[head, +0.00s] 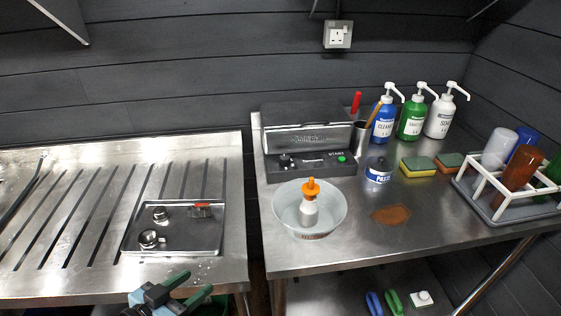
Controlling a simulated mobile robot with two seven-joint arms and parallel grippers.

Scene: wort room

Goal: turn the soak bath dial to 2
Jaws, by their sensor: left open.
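The soak bath (308,145) stands on the right steel table against the dark wall. It is a dark grey box with a silver lid, which is down. Its dial (285,161) is on the left of the front panel, dark and small; its setting is too small to read. A green start button (342,158) is at the panel's right. My left gripper (192,287) is open and empty at the bottom of the view, in front of the left steel table and well away from the dial. My right gripper is not in view.
A bowl (279,210) with an orange-capped bottle stands in front of the bath. A paste tub (378,171), sponges (418,167), pump bottles (411,118) and a bottle rack (509,217) are to the right. A metal tray (178,239) with small parts lies left. A gap separates the tables.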

